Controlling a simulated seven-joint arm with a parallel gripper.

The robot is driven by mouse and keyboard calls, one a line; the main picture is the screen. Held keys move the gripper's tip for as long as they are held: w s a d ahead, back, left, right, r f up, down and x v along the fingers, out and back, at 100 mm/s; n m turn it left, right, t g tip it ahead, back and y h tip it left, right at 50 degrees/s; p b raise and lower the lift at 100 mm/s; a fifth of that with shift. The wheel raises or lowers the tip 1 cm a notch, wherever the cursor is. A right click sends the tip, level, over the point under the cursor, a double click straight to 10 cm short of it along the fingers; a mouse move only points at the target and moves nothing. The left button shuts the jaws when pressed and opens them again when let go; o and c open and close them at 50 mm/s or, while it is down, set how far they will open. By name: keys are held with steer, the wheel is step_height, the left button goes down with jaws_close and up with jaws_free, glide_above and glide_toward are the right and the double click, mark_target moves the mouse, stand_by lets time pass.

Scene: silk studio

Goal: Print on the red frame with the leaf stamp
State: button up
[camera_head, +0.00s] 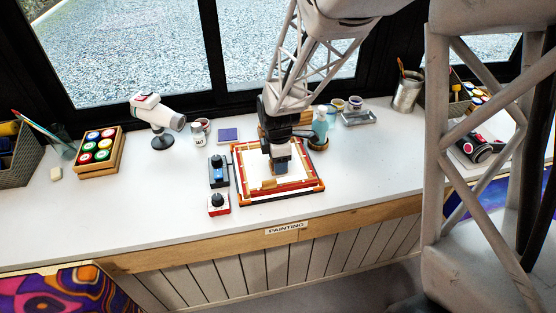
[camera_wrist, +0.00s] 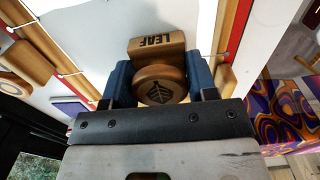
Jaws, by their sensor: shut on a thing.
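The red frame (camera_head: 284,195), with wooden bars inside it and pale silk across it, lies flat on the white table in the head view. Its red edge also shows in the wrist view (camera_wrist: 227,76). My gripper (camera_wrist: 160,84) is shut on the wooden leaf stamp (camera_wrist: 158,72), which has a round top with a leaf mark and a block lettered LEAF. The blue fingers grip it from both sides. In the head view my gripper (camera_head: 279,165) is over the silk inside the frame. The stamp's underside is hidden, so I cannot tell whether it touches the silk.
Two dark-knobbed blocks, one blue (camera_head: 218,172) and one red (camera_head: 218,204), stand close left of the frame. A blue pad (camera_head: 228,135) and small jars (camera_head: 198,134) are behind. The table right of the frame is clear.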

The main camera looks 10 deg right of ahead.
steer(key=shift+s+f, duration=0.1)
stand_by(0.3)
steer(key=shift+r, duration=3.55)
steer(key=shift+w+a+f, duration=0.25)
steer(key=shift+w+f, duration=0.05)
steer(key=shift+w, duration=0.8)
steer(key=shift+w+a+f, duration=0.2)
steer(key=shift+w+f, duration=0.15)
steer(key=shift+w, duration=0.7)
steer(key=shift+w+a+f, duration=0.25)
steer(key=shift+w+f, duration=0.05)
steer(key=shift+w, duration=0.8)
steer(key=shift+f, duration=0.25)
steer(key=shift+f, duration=1.8)
steer(key=shift+s+f, duration=0.1)
steer(key=shift+f, duration=0.5)
